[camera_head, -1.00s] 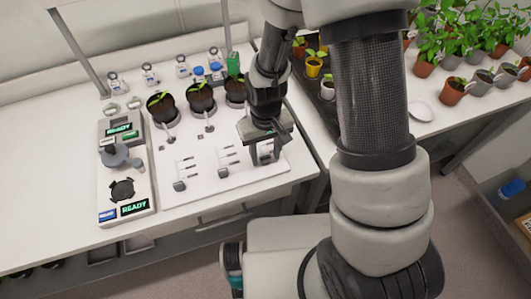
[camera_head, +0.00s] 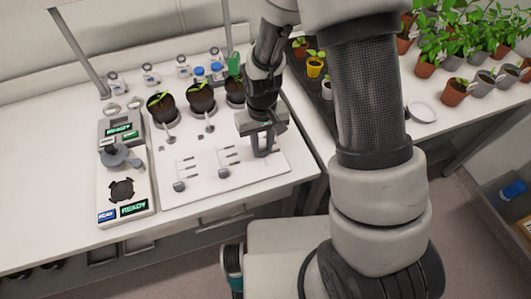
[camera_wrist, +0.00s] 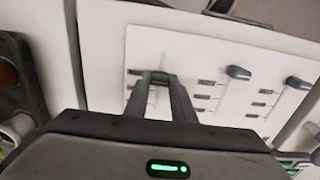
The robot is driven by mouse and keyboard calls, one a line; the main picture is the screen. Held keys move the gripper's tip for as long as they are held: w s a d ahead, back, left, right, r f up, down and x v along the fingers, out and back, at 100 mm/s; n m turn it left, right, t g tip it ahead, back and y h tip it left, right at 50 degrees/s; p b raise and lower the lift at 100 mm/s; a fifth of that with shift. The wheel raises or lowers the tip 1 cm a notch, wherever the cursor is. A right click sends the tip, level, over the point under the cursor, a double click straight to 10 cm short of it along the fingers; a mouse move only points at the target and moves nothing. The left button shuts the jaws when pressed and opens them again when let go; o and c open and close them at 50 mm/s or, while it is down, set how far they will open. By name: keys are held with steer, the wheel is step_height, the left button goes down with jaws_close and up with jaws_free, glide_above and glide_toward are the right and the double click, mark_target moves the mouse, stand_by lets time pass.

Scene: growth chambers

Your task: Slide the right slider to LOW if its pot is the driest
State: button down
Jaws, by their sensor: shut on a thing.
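My gripper (camera_head: 265,153) is over the right slider of the white panel (camera_head: 235,184). In the wrist view its fingers (camera_wrist: 160,80) are closed together on the right slider's knob, mostly hidden between the tips. Three dark pots with seedlings stand behind: left (camera_head: 162,112), middle (camera_head: 201,102) and right (camera_head: 235,92), the last partly hidden by my arm. The slider labels are too small to read.
A device with a green READY display (camera_head: 133,208) stands left of the panel. Small bottles (camera_head: 150,74) line the back.

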mark_target(262, 149)
steer(key=c, duration=1.5)
jaws_free()
steer(key=shift+r, duration=0.1)
steer(key=shift+r+p, duration=0.4)
steer(key=shift+r, duration=8.25)
steer(key=s+d+r+m+t, duration=0.1)
steer(key=s+d+r+t, duration=0.1)
steer(key=s+d+r, duration=0.2)
steer(key=s+d+r+m+t+p, duration=0.1)
steer(key=s+d+r, duration=0.2)
steer(key=s+r, duration=0.2)
steer(key=s+d+r+m+t, duration=0.1)
steer(key=s+d+r+t, duration=0.1)
steer(key=s+d+r, duration=0.2)
steer(key=shift+s+d+r+t, duration=0.1)
steer(key=shift+d+r+t, duration=0.1)
steer(key=shift+r, duration=0.6)
steer(key=shift+s+d+r+t, duration=0.1)
steer(key=shift+d+r, duration=0.05)
steer(key=shift+r, duration=0.65)
